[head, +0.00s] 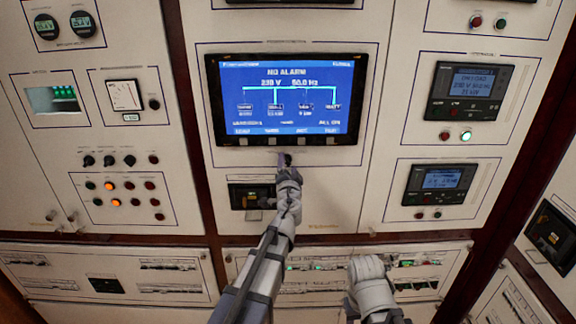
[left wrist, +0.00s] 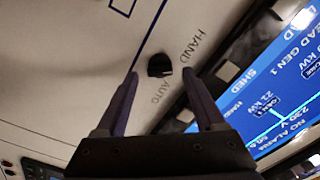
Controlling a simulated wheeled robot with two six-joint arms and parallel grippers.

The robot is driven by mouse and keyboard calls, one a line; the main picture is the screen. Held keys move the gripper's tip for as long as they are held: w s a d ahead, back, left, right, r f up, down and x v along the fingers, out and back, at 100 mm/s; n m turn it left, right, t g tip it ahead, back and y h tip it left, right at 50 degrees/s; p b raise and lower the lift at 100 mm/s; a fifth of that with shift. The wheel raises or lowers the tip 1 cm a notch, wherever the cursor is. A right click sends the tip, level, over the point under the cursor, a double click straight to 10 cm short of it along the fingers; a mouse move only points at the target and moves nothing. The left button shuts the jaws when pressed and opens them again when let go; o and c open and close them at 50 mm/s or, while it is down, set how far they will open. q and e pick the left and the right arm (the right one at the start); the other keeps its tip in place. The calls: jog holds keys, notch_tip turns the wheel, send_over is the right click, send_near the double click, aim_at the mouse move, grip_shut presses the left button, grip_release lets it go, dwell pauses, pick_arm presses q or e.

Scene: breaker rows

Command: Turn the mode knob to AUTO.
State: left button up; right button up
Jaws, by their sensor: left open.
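The mode knob (left wrist: 159,66) is small and black on the cream panel in the left wrist view. The printed words HAND (left wrist: 197,48) and AUTO (left wrist: 160,92) stand beside it. I cannot tell which word it points to. My left gripper (left wrist: 159,76) is open, one finger on either side of the knob in that view; contact cannot be made out. In the head view my left gripper (head: 284,160) reaches the panel just below the large screen, and the wrist partly hides the knob. My right arm shows low at right; its fingers do not show.
The large blue screen (head: 287,98) reading NO ALARM is just above the knob. A dark socket-like unit (head: 246,196) is just left of my left wrist. Small meters (head: 470,91) and lamps are at right, buttons at left. Breaker rows (head: 160,264) run below.

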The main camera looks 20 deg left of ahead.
pick_arm(q)
jog(key=shift+w+a, duration=0.15)
jog(key=shift+w, duration=0.3)
grip_shut()
dwell(0.3)
